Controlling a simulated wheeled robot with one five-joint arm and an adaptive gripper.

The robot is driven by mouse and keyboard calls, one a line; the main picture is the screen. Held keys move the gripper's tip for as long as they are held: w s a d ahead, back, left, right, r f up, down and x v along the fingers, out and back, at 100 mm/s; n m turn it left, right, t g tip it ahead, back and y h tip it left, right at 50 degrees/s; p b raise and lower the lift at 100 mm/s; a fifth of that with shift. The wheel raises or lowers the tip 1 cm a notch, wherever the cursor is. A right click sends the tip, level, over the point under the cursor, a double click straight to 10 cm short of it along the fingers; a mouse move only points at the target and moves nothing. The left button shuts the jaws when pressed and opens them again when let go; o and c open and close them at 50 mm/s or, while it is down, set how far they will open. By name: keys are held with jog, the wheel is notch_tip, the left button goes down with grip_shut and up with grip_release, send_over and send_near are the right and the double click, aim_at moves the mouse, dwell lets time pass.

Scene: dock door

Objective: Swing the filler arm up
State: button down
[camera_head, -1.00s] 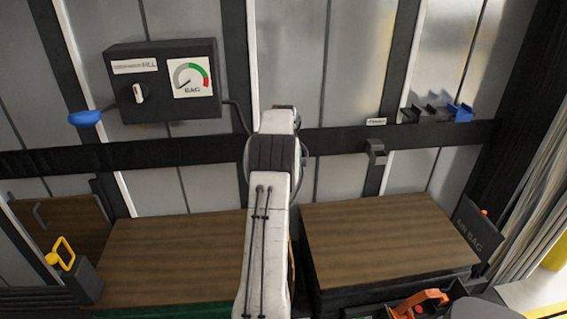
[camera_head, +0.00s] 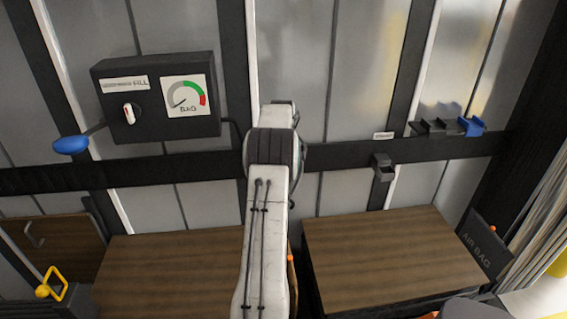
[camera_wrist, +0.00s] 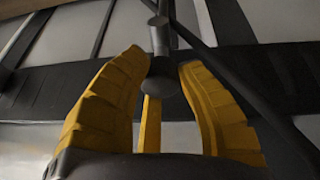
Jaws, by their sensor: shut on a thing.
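In the wrist view, my gripper (camera_wrist: 165,62) has its two yellow fingers on either side of a dark grey rod with a rounded end (camera_wrist: 162,78). This rod seems to be the filler arm, but I cannot be sure. A narrow yellow strip (camera_wrist: 150,125) shows below it between the fingers. In the head view my own white arm fills the middle and hides the gripper and what it holds. A dark box marked FILL (camera_head: 155,98), with a knob and a BAG gauge (camera_head: 187,97), is on the wall at left. A blue-ended lever (camera_head: 72,145) sticks out from its left side.
Two wood-topped crates (camera_head: 165,270) and (camera_head: 385,255) stand below, either side of my arm. A dark rail (camera_head: 345,153) crosses the wall, with a small bracket (camera_head: 383,167) and a black and blue holder (camera_head: 450,126). An AIR BAG pocket (camera_head: 487,243) is at right.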

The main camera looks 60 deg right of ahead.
jog(key=shift+d, duration=0.1)
jog(key=c, duration=0.8)
grip_release()
jog(key=v, duration=1.2)
dwell(0.3)
